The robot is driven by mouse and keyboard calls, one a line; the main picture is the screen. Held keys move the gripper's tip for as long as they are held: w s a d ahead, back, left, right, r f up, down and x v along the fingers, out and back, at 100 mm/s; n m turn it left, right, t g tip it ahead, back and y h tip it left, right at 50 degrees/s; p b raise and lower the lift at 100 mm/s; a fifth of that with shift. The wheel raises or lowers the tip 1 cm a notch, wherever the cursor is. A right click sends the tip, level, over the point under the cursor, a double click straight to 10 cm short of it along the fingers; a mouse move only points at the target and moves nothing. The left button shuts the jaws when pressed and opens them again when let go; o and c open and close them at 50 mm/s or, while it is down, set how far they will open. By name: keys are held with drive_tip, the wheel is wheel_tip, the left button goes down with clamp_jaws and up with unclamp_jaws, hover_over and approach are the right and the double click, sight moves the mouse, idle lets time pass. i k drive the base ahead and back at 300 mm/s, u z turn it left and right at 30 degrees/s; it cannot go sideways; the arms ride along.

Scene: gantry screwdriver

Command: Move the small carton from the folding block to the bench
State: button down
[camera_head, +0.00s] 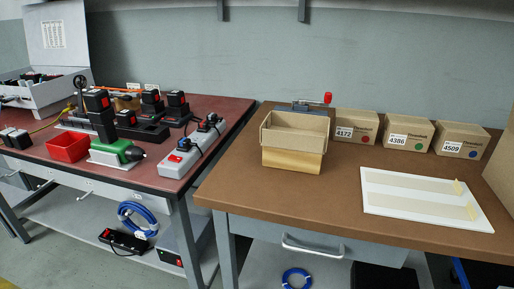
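The small carton (296,138) is brown cardboard with an open top. It sits upright on the folding block (292,160), a lighter wooden-looking block that shows below it. The block stands on the brown-topped bench (345,211), toward its left side. The carton covers the top of the block. My gripper is not in view.
Three labelled cartons (356,127) (408,132) (459,140) line the bench's back. A tool with a red knob (327,98) is behind the small carton. A white board (424,199) lies front right. A larger box (502,170) stands at the right edge. Bench around the block's front is clear.

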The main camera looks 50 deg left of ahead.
sight(316, 125)
drive_tip(key=k, duration=0.45)
drive_tip(key=u, duration=0.8)
